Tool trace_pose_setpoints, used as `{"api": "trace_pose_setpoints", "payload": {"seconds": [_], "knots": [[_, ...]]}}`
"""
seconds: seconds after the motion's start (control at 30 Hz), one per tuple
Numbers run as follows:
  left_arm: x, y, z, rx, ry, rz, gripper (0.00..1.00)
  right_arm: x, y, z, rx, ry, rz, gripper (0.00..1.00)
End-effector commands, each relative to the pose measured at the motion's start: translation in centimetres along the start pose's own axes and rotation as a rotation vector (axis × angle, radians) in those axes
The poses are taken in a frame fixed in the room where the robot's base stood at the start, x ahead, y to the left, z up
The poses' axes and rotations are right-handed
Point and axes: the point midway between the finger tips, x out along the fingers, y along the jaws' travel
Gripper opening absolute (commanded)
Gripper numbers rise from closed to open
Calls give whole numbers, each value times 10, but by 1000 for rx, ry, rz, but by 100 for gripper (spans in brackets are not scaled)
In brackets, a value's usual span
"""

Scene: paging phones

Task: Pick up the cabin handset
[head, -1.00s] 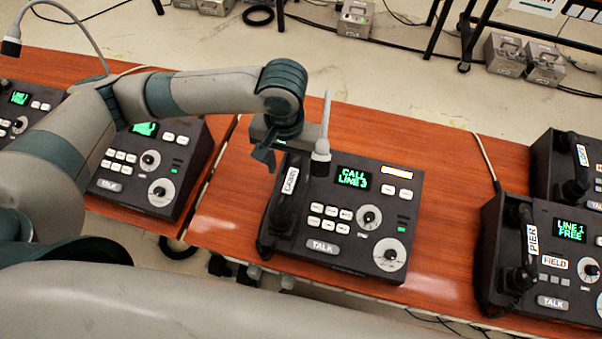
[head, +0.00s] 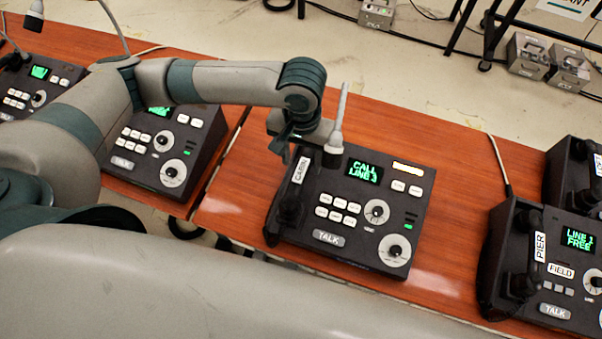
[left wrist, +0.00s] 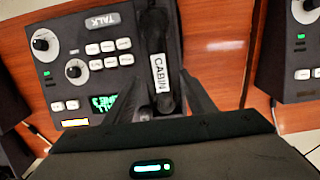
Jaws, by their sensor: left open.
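The cabin handset (head: 290,206) is black with a white CABIN label. It lies in its cradle along the left side of the middle phone unit (head: 330,238), whose screen reads CALL LINE 3. My left gripper (head: 284,149) is just above the handset's far end, by the label. In the left wrist view the open fingers (left wrist: 174,98) reach out on either side of the handset (left wrist: 158,30) near its label. I cannot tell whether they touch it. The handset's far end is hidden behind the gripper body. My right gripper is not in view.
The pier handset (head: 530,265) is on a phone unit at right, and another unit (head: 155,170) stands at left. Bare wooden table (head: 440,200) shows right of the middle unit.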

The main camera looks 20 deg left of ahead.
Motion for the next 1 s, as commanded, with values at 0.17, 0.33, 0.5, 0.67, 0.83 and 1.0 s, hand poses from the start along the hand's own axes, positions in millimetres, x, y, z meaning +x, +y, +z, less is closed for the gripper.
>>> {"api": "trace_pose_setpoints", "payload": {"seconds": [0.17, 0.33, 0.5, 0.67, 0.83, 1.0], "knots": [[1, 0, 0, 0, -1, 0, 50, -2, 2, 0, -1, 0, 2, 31], [13, -1, 1, -2, -3, -2, 50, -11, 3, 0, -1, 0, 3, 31], [36, -2, 2, -1, -2, -1, 50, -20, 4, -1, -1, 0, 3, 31], [50, -2, 2, 0, 1, 0, 50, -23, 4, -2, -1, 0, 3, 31], [52, -2, 2, 1, 1, 0, 50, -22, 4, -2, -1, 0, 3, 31], [52, -2, 2, 1, 1, 0, 50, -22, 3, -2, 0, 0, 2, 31]]}}
